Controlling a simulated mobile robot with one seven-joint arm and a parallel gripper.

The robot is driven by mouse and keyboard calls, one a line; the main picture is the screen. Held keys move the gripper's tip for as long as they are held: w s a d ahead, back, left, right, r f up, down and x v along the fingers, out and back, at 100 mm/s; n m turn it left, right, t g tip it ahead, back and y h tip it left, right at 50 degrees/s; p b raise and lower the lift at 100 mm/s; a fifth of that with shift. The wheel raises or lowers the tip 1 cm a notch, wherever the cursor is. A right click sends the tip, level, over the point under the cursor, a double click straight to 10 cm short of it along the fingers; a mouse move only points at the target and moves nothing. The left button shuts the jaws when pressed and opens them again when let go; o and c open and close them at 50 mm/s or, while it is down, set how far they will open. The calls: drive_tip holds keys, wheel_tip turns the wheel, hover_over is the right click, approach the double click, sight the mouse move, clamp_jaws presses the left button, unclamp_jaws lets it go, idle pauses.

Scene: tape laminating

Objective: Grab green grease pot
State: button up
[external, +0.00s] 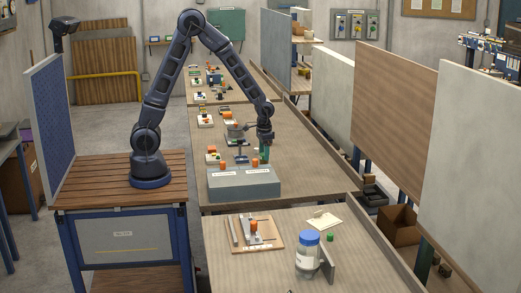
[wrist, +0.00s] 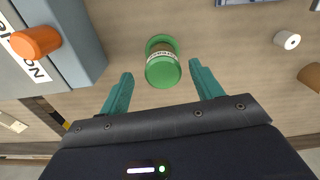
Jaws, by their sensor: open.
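The green grease pot (wrist: 163,66) stands on the wooden table and shows in the wrist view, with a round green lid and a pale printed label band. My gripper (wrist: 160,72) is open, with one teal finger on each side of the pot's line and nothing held. The fingers look apart from the pot, and the pot lies just beyond or level with their tips; the depth is hard to tell. In the external view my gripper (external: 264,153) points down over the middle table behind the grey box. I cannot make out the pot there.
A grey box (external: 243,185) with labels and an orange knob (wrist: 36,42) stands close to the left of my gripper in the wrist view. A white roll (wrist: 287,40) and a brown cylinder (wrist: 311,76) lie to the right. Bare table lies between.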

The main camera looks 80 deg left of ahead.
sight(264, 161)
drive_tip(key=shift+a+f, duration=0.2)
drive_tip(key=shift+f, duration=2.5)
drive_tip(key=shift+c, duration=0.3)
drive_tip(key=c, duration=1.1)
